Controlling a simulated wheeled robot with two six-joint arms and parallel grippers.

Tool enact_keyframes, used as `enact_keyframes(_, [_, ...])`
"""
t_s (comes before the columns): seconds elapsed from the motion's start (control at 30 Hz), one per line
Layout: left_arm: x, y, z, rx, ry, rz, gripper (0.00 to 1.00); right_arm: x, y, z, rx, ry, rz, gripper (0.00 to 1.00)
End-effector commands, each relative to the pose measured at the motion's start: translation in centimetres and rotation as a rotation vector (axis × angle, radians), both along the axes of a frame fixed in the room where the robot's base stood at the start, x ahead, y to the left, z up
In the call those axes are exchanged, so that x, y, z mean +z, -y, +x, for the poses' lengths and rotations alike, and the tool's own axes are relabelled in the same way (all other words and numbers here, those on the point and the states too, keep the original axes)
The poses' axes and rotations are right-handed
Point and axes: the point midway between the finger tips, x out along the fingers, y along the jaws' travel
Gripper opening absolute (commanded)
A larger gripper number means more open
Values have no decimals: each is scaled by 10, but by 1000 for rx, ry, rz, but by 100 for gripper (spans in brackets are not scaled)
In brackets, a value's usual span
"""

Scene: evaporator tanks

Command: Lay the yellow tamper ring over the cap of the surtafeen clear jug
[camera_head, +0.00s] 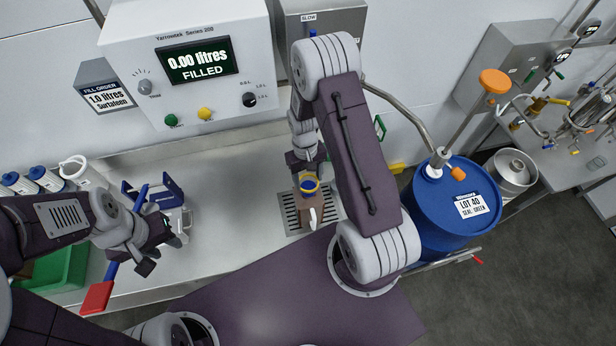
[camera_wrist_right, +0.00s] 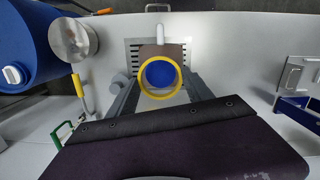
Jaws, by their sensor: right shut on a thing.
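The jug (camera_head: 312,214) has a brown body, a white handle and a blue cap; it stands on the drain grate under the filling unit. In the right wrist view its blue cap (camera_wrist_right: 160,74) shows inside the yellow tamper ring (camera_wrist_right: 143,88). The ring also shows in the head view (camera_head: 310,185), level and lined up with the cap; I cannot tell whether it rests on the cap or sits just above. My right gripper (camera_head: 308,174) is shut on the ring, its fingers on either side. My left gripper (camera_head: 162,254) is open and empty at the left.
The steel drain grate (camera_head: 291,214) is set in the bench. A blue rack (camera_head: 165,190) and a red-ended blue tool (camera_head: 98,297) lie near my left gripper, with a green bin (camera_head: 62,262) beyond. A blue drum (camera_head: 430,225) stands right. The bench between is clear.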

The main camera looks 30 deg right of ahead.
Motion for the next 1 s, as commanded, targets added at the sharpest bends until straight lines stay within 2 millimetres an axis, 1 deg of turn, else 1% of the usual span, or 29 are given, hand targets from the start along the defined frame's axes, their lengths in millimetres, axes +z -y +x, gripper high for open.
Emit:
enact_keyframes(0.87, [-21,0,0,0,0,0,36,-28,0,0,0,0,0,22])
enact_keyframes(0.9, [-20,0,0,0,0,0,36,-26,0,0,0,0,0,70])
enact_keyframes(0.93, [-20,0,0,0,0,0,36,-26,0,0,0,0,0,78])
enact_keyframes(0.97, [-20,0,0,0,0,0,36,-26,0,0,0,0,0,84])
enact_keyframes(1.0, [-20,0,0,0,0,0,36,-26,0,0,0,0,0,84])
